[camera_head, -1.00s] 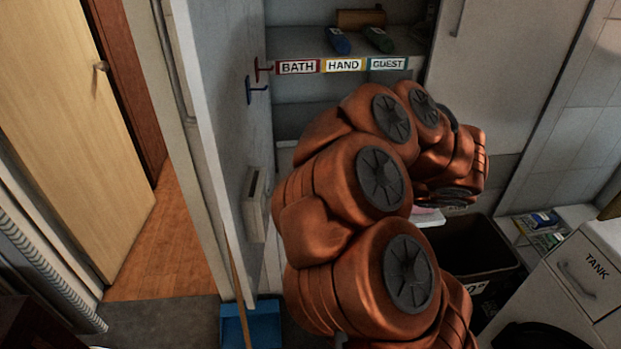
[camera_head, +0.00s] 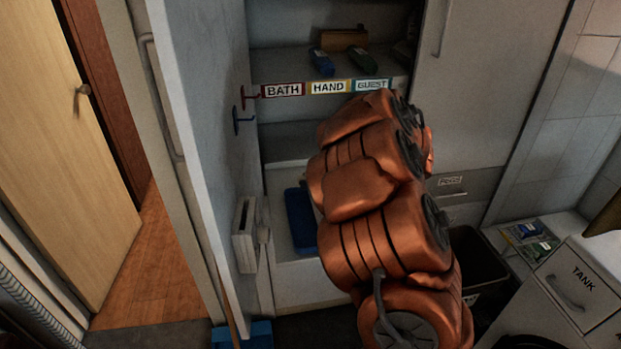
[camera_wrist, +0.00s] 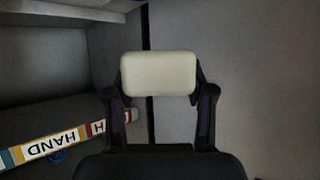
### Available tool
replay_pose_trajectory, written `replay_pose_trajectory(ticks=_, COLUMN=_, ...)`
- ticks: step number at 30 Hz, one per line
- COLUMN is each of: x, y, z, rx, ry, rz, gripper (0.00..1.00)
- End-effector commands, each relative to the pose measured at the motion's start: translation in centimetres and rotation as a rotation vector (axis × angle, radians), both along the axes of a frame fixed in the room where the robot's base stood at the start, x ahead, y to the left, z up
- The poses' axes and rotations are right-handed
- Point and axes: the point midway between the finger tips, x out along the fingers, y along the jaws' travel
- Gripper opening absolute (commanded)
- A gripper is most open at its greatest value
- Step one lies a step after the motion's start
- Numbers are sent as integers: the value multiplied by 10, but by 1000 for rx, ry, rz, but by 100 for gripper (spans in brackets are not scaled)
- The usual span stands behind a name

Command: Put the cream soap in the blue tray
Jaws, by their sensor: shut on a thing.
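The cream soap (camera_wrist: 158,73) is a pale block with rounded corners, held upright between the two dark fingers of my gripper (camera_wrist: 160,88) in the wrist view. The fingers are shut on its left and right sides. In the head view my orange arm hides the gripper and the soap. A blue tray-like thing (camera_head: 300,220) lies on a lower shelf of the open cabinet, partly hidden behind my arm; I cannot tell its full shape.
The cabinet shelf edge (camera_head: 325,87) carries BATH, HAND and GUEST labels; the HAND label (camera_wrist: 55,144) also shows in the wrist view. The open cabinet door (camera_head: 205,150) stands left. A dark bin (camera_head: 478,258) stands right. Another blue thing (camera_head: 248,336) is on the floor.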

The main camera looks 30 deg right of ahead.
Motion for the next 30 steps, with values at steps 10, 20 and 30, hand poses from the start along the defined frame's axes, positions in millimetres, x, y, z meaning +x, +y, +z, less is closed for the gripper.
replay_pose_trajectory(ticks=10, x=38, y=-15, z=-2, rx=1, ry=-1, rz=1, gripper=7)
replay_pose_trajectory(ticks=20, x=42, y=-16, z=-23, rx=5, ry=2, rz=0, gripper=7)
replay_pose_trajectory(ticks=30, x=42, y=-17, z=-38, rx=-1, ry=-3, rz=1, gripper=7)
